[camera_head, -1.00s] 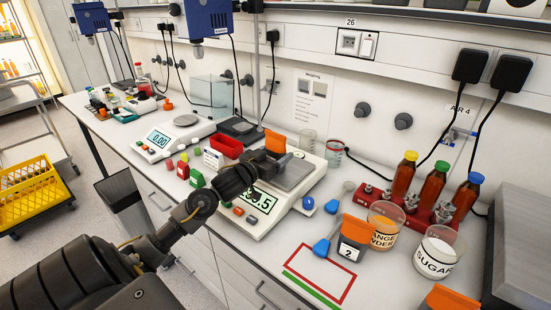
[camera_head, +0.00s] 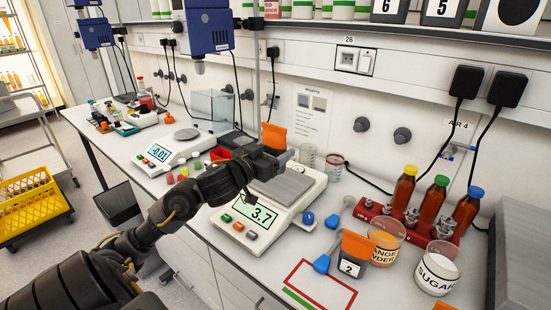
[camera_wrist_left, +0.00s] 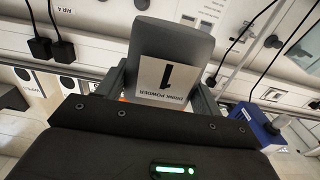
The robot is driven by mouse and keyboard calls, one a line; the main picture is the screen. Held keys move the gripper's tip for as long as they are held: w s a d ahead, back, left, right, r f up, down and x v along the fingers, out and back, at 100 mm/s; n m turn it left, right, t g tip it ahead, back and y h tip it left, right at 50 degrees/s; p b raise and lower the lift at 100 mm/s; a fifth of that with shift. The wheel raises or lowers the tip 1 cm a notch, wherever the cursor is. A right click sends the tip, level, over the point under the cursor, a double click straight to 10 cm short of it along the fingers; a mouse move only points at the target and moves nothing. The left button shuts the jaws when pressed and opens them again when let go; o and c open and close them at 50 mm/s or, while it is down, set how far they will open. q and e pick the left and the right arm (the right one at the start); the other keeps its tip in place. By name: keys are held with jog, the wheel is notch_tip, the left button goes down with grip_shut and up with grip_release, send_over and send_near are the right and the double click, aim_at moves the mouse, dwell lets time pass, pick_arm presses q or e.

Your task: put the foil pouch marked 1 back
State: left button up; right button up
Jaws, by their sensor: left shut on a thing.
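My left gripper (camera_head: 276,158) is shut on the foil pouch marked 1. In the head view only the pouch's orange top (camera_head: 274,137) shows above the gripper, by the back of the large scale (camera_head: 262,205); the rest is hidden. In the left wrist view the grey pouch (camera_wrist_left: 178,45) sits between the fingers, its "1" and "DRINK POWDER" label upside down in the picture. The large scale reads 3.7, and its pan (camera_head: 285,188) looks bare. My right gripper is out of view.
A pouch marked 2 (camera_head: 353,258) stands beside a cup of orange powder (camera_head: 385,242) and a sugar cup (camera_head: 437,266). Brown bottles (camera_head: 433,200) stand in a red rack. Above is a shelf with white-green tubs and containers marked 6 (camera_head: 388,8) and 5 (camera_head: 444,10).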

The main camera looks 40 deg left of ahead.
aim_at(281, 149)
pick_arm(q)
jog(key=s+d, duration=0.1)
jog(key=s+d+r, duration=0.1)
jog(key=s+d+r+p, duration=0.1)
jog(key=s, duration=0.1)
jog(key=s+p, duration=0.1)
jog(key=p, duration=0.2)
jog(key=d+r+p, duration=0.1)
jog(key=p, duration=0.2)
jog(key=shift+s+d+p, duration=0.25)
jog(key=shift+s+p, duration=0.15)
jog(key=shift+f, duration=0.1)
jog(key=d+f+b, duration=0.2)
jog(key=d+f, duration=0.7)
jog(key=d, duration=0.6)
jog(key=shift+s+f+b, duration=0.3)
jog(key=shift+s+f, duration=0.1)
jog(key=shift+s, duration=0.05)
